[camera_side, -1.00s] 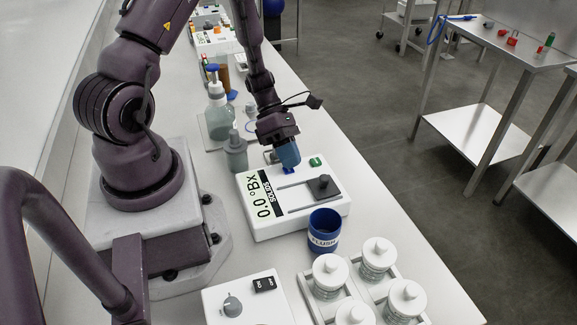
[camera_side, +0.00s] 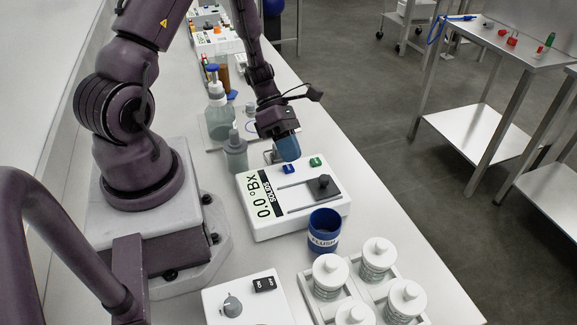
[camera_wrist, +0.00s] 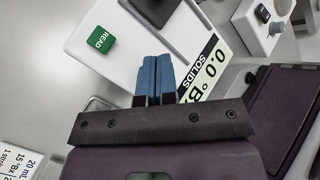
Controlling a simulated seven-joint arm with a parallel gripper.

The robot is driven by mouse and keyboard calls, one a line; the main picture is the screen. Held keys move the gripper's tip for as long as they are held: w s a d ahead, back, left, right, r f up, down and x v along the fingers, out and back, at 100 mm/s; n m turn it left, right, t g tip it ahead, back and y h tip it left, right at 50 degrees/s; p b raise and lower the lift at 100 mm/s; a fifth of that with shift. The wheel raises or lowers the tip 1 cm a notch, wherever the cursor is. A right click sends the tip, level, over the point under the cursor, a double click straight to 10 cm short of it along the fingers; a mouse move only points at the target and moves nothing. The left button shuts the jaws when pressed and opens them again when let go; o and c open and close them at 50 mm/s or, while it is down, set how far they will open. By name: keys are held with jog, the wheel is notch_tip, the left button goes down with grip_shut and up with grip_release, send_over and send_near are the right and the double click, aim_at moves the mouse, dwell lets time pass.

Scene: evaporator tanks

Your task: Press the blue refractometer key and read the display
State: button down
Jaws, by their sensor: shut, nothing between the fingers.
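The white refractometer (camera_side: 262,226) lies on the bench with a blue key (camera_side: 288,169) and a green key (camera_side: 315,161) at its far end. Its display (camera_side: 262,200) reads 0.0 °Bx, SOLIDS; the same display (camera_wrist: 205,73) shows in the wrist view. My gripper (camera_side: 291,159) has blue fingers, shut and empty, just above and behind the blue key with a small gap. In the wrist view the fingers (camera_wrist: 158,60) point over the white casing, and the blue key is hidden.
A dark sample block (camera_side: 323,187) sits on the refractometer. A blue FLUSH cup (camera_side: 324,231) stands at its near side. Grey-capped bottle (camera_side: 235,152) and pump bottle (camera_side: 217,112) stand behind left. White-lidded jars (camera_side: 378,258) and a knob box (camera_side: 246,302) are in front.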

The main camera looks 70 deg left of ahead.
jog(key=shift+r, duration=2.5)
jog(key=shift+s+m, duration=0.2)
jog(key=shift+m, duration=0.6)
jog(key=s+m+g, duration=0.2)
jog(key=m, duration=0.3)
notch_tip(320, 180, up, 8)
jog(key=f+m+y, duration=0.1)
jog(key=m+y, duration=0.3)
jog(key=m, duration=0.6)
send_over(279, 172)
jog(key=s, duration=0.2)
jog(key=s+d+r+m+t+y, duration=0.1)
jog(key=d+r+m+t+y, duration=0.1)
jog(key=r+m, duration=0.4)
jog(key=s+d+r+m+t+y, duration=0.2)
jog(key=d+r+m, duration=0.3)
jog(key=r, duration=0.4)
jog(key=shift+r+m+t+y, duration=0.2)
jog(key=shift+m+t+y, duration=0.3)
jog(key=shift+m+t, duration=0.35)
